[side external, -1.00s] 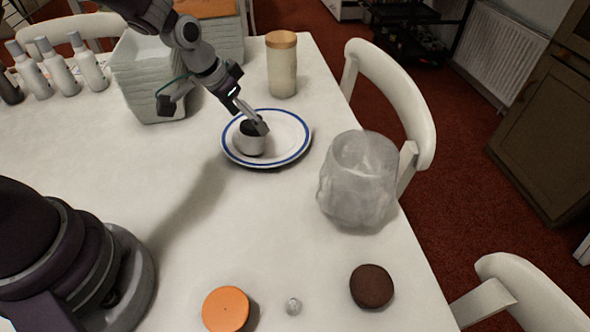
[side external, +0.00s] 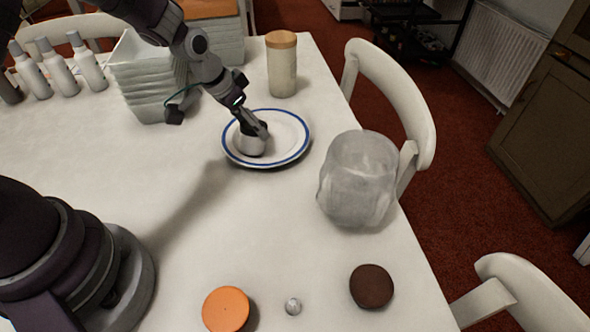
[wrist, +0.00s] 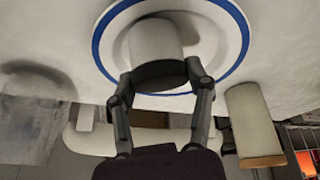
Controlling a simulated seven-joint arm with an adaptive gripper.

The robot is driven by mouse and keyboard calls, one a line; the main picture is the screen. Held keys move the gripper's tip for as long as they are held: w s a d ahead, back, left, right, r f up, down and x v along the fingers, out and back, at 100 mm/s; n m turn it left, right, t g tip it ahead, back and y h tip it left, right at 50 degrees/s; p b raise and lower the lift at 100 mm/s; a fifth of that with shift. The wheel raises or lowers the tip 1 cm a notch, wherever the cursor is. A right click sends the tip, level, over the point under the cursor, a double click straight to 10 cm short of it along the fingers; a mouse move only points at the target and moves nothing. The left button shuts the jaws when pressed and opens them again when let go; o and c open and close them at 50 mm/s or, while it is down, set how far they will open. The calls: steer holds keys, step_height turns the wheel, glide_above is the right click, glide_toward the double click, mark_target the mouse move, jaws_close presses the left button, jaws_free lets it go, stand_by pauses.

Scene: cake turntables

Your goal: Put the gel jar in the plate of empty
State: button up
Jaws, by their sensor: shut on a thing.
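A small white jar with a dark top, which I take as the gel jar (side external: 251,147), stands upright on the left part of a white plate with a blue rim (side external: 290,140). My gripper (side external: 254,129) is shut on the jar's upper part. In the wrist view, the two fingers of my gripper (wrist: 160,82) press on both sides of the jar (wrist: 154,42) at its dark end. The plate (wrist: 228,45) lies around the jar there. The fingers partly hide the jar's top in the side view. The plate holds nothing else.
A tall jar with a wooden lid (side external: 281,65) stands behind the plate. A translucent container (side external: 358,180) stands to its right. Stacked pale trays (side external: 150,85) and bottles (side external: 60,70) are at the back left. An orange disc (side external: 226,309), a small ball (side external: 293,306) and a brown disc (side external: 371,286) lie in front.

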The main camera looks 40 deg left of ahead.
mark_target(260, 121)
step_height(260, 121, up, 9)
steer(key=shift+f, duration=0.2)
steer(key=shift+w+r, duration=0.2)
steer(key=shift+r, duration=0.1)
steer(key=w+t, duration=0.1)
steer(key=w+f+t, duration=0.1)
steer(key=shift+f+t, duration=0.25)
steer(key=shift+t, duration=0.15)
steer(key=f, duration=0.8)
steer(key=shift+w, duration=0.2)
steer(key=o, duration=1.2)
steer(key=shift+f, duration=0.1)
